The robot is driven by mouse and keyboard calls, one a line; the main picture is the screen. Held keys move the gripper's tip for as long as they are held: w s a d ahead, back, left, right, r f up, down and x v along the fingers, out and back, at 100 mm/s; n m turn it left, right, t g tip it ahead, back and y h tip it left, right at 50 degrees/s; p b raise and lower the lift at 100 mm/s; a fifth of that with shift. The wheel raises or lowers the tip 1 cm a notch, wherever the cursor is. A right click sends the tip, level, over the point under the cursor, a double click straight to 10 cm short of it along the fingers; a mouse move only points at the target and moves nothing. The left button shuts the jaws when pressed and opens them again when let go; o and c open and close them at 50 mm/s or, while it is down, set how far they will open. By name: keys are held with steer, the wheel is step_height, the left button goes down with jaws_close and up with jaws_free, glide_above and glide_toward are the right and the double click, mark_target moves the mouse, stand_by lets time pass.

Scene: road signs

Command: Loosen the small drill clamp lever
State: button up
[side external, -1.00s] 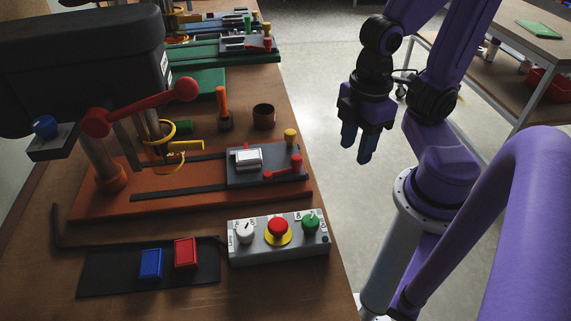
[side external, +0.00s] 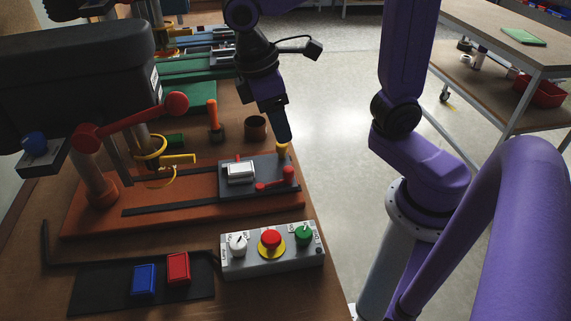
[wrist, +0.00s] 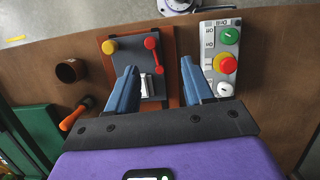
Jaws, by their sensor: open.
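The small drill press (side external: 75,75) has a black head and a red feed handle over an orange base. At the base's right end is a grey clamp plate (side external: 228,189) with a silver block (side external: 240,172). A red lever (side external: 275,180) with a round knob lies on this plate; it also shows in the wrist view (wrist: 152,52). A yellow knob (side external: 283,148) stands at the plate's back right corner. My gripper (side external: 285,136) points down above the plate, close to the yellow knob. In the wrist view my gripper (wrist: 158,70) is open and empty, with the red lever seen between its blue fingers.
A control box (side external: 272,249) with white, red and green knobs stands in front of the base. A dark cup (side external: 256,128) and an orange-handled tool (side external: 213,121) stand behind it. Blue and red blocks lie on a black mat (side external: 90,292). Open floor lies right of the bench.

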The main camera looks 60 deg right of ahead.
steer(key=m+g, duration=0.2)
glide_toward(288, 169)
steer(key=shift+h, duration=0.4)
steer(key=x, duration=0.8)
steer(key=shift+s+a+f, duration=0.2)
steer(key=shift+a+f, duration=0.1)
steer(key=shift+f, duration=0.15)
steer(key=shift+t, duration=0.3)
jaws_close()
